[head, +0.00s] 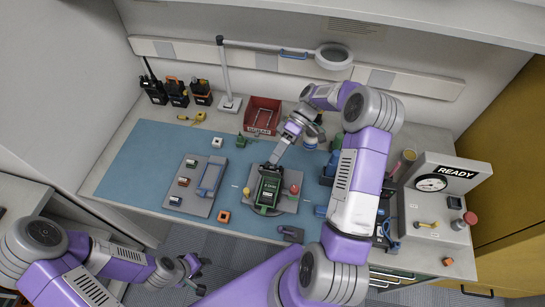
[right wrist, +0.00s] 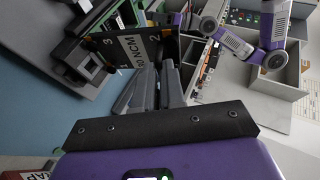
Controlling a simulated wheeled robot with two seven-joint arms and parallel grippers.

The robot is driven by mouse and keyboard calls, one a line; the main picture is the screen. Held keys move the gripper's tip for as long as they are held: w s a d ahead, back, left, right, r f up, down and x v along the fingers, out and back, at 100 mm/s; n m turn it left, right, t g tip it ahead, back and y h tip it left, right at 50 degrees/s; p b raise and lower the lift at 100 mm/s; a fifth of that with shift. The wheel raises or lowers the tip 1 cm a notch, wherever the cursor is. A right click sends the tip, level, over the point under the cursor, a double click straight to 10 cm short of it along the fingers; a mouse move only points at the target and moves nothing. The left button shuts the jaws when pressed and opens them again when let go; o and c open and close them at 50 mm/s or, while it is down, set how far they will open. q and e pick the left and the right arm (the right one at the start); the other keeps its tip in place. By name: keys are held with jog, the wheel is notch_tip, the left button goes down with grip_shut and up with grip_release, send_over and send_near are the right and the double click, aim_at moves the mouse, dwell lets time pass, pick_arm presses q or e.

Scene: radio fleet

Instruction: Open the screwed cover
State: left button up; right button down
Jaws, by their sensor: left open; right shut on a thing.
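A green and black radio unit (head: 268,189) lies on a grey plate (head: 288,205) on the blue mat. My right gripper (head: 273,163) is at its far end. In the right wrist view, the fingers of my right gripper (right wrist: 152,85) are shut on the edge of a dark cover plate (right wrist: 125,50) with a white label and numbers near its corners. The cover looks tilted beside the green housing (right wrist: 70,50); whether they touch is unclear. The held edge is partly hidden by the fingers. My left gripper (head: 190,272) is open and empty, low at the left, off the mat.
A second grey plate (head: 195,185) with small parts lies to the left. A red bin (head: 262,115) and a magnifier lamp (head: 333,56) stand behind. A yellow screwdriver (head: 193,118) lies at the back left. A READY test box (head: 440,200) stands right. The mat's left side is mostly clear.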

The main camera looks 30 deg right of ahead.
pick_arm(q)
jog(key=shift+w+f, duration=0.2)
jog(key=shift+w, duration=0.1)
pick_arm(e)
jog(key=shift+w+d+f, duration=0.25)
jog(key=shift+d+f, duration=0.35)
jog(key=shift+f, duration=0.25)
jog(key=c, duration=1.6)
grip_release()
jog(key=o, duration=0.4)
jog(key=shift+w+d+f, duration=0.1)
jog(key=shift+w+f, duration=0.05)
jog(key=shift+w, duration=0.15)
jog(key=shift+c, duration=0.2)
pick_arm(q)
jog(key=shift+w, duration=0.15)
pick_arm(e)
jog(key=shift+s, duration=0.1)
pick_arm(q)
jog(key=shift+d, duration=0.1)
pick_arm(e)
jog(key=shift+r, duration=0.2)
pick_arm(q)
jog(key=shift+r+p, duration=0.45)
jog(key=shift+r, duration=0.05)
pick_arm(e)
notch_tip(320, 180, up, 10)
jog(key=shift+r, duration=0.15)
